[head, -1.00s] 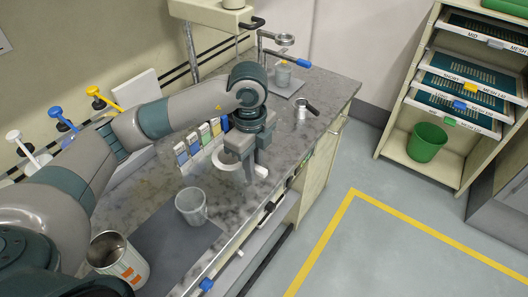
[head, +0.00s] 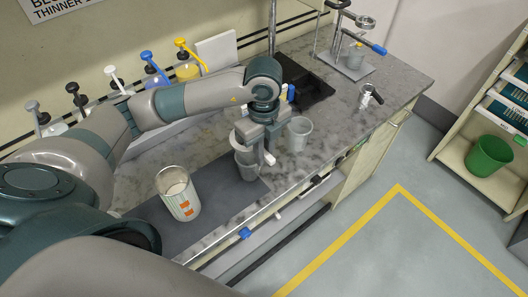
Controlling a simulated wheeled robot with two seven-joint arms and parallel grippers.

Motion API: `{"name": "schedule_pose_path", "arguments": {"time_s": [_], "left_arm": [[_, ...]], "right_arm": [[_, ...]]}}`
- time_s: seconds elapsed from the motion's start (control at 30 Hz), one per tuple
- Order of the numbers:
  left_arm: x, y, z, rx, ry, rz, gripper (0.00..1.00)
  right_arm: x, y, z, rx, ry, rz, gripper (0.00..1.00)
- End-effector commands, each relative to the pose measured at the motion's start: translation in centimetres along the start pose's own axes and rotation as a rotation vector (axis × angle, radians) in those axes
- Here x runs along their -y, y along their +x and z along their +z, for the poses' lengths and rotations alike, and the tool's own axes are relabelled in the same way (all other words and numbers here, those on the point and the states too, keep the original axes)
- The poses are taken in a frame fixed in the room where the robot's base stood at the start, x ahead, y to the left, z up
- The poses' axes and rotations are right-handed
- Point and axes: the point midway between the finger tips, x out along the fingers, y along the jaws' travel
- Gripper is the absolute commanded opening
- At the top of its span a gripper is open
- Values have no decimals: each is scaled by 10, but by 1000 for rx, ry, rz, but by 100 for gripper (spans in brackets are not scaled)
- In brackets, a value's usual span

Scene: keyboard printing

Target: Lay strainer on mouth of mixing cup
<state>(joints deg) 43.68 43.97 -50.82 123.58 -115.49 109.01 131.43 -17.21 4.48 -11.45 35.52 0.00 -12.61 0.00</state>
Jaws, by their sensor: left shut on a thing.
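My left gripper (head: 256,150) points down over the grey mat and is shut on a pale, rounded thing, probably the strainer, which its fingers mostly hide. The pale grey mixing cup (head: 247,172) stands upright on the mat directly beneath the fingers. The held thing is at the cup's mouth, but I cannot tell whether it rests on the rim. A second pale cup (head: 298,134) stands upright on the counter just right of the gripper. My right gripper is not in view.
A small metal cup with a dark handle (head: 369,97) and a stand (head: 352,66) are farther back. Pump bottles (head: 153,72) line the wall.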

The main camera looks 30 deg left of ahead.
Motion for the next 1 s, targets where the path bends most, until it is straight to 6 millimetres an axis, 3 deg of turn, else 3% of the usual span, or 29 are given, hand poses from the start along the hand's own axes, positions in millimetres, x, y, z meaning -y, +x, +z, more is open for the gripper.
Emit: {"name": "schedule_pose_path", "arguments": {"time_s": [0.63, 1.0], "left_arm": [[0, 44, 0, 0, 0, 1, 0], [0, 50, 0, 0, 0, 0, 0]], "right_arm": [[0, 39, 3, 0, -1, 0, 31], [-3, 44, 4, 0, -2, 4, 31]]}}
